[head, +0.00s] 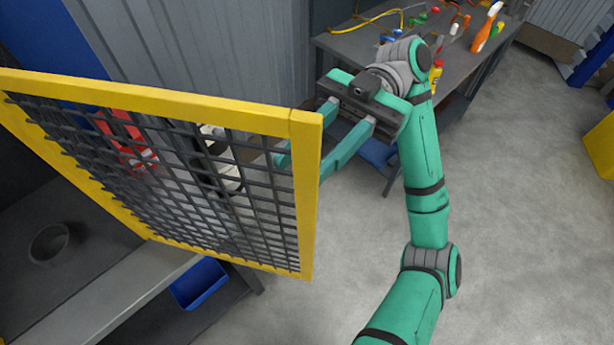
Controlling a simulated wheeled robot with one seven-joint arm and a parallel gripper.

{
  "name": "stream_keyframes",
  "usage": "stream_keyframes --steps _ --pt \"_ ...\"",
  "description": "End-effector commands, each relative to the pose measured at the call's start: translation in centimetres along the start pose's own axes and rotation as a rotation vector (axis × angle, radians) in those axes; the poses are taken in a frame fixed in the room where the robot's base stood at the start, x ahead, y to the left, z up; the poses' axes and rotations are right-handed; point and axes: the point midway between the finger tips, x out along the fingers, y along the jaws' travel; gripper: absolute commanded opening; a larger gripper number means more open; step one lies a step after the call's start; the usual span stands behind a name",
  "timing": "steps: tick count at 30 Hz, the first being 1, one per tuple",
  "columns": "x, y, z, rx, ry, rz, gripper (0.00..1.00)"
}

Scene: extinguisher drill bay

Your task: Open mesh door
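The mesh door (307,200) has a yellow frame and a dark grid, and it fills the left half of the head view. It stands upright, with its free edge toward the middle of the picture. My gripper (303,165) is at that free edge, on the door's far side as seen from the head. Its two green fingers are spread apart. One finger shows through the mesh and the other comes to the right of the edge post, its tip partly hidden by the frame. I cannot tell whether either finger touches the door.
Through the mesh I see a red object (122,140) and a white and black one (218,158). A grey bench (335,42) with tools and an orange spray bottle (487,27) stands behind my arm. A blue bin (199,284) is low at left.

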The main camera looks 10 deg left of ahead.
Motion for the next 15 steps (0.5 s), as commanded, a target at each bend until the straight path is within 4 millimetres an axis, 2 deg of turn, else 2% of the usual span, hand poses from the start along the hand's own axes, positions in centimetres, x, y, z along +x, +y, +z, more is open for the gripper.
stream_keyframes --steps 6,15 --pt "2.7 -1.8 -1.3 -0.003 0.001 -0.002 0.29" --pt "4.3 -3.0 -2.3 -0.001 0.001 0.0 0.29"
